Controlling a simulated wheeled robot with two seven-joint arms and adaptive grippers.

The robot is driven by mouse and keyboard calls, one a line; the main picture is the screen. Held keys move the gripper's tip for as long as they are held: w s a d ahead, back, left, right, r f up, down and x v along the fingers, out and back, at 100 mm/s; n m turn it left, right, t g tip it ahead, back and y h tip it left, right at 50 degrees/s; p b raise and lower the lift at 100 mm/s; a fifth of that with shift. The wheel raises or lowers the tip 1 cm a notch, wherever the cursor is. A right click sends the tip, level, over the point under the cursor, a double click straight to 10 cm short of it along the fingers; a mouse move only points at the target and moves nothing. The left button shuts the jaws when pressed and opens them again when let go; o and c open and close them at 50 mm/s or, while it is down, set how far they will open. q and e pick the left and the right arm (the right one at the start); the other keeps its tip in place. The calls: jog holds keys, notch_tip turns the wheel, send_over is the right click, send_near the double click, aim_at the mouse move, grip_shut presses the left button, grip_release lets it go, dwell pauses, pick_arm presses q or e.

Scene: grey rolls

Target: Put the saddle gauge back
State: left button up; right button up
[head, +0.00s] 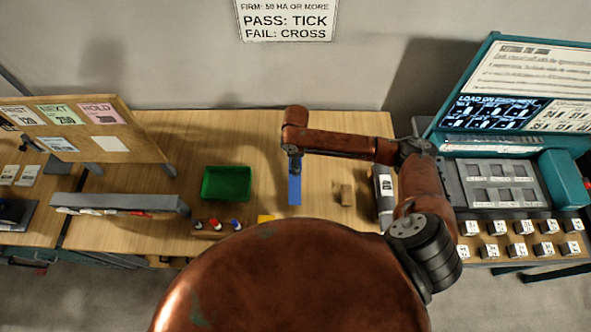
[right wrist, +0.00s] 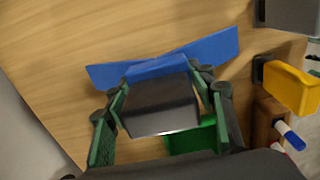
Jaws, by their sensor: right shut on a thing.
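My right gripper (head: 294,157) is above the middle of the wooden table, its arm coming in from the right. In the right wrist view its green-padded fingers (right wrist: 160,108) are shut on a dark block with a blue part at its far end, which I take to be the saddle gauge (right wrist: 160,107). Long blue wings spread to both sides beyond it. In the head view the blue part (head: 295,188) shows just below the gripper. I cannot tell whether it touches the table. My left gripper is not in view.
A green tray (head: 227,183) stands left of the gripper. Marker pens (head: 215,223) and a yellow object (head: 266,218) are near the front. A tan block (head: 347,194) and a grey-white case (head: 384,190) are to the right, before a teal-cased station (head: 500,145).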

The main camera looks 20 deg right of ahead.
jog(key=shift+f, duration=1.6)
notch_tip(320, 180, down, 2)
jog(key=shift+f, duration=0.1)
jog(key=o, duration=1.3)
jog(key=shift+w+f, duration=0.1)
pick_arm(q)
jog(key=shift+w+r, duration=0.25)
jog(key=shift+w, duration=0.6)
pick_arm(e)
jog(key=shift+o, duration=1.2)
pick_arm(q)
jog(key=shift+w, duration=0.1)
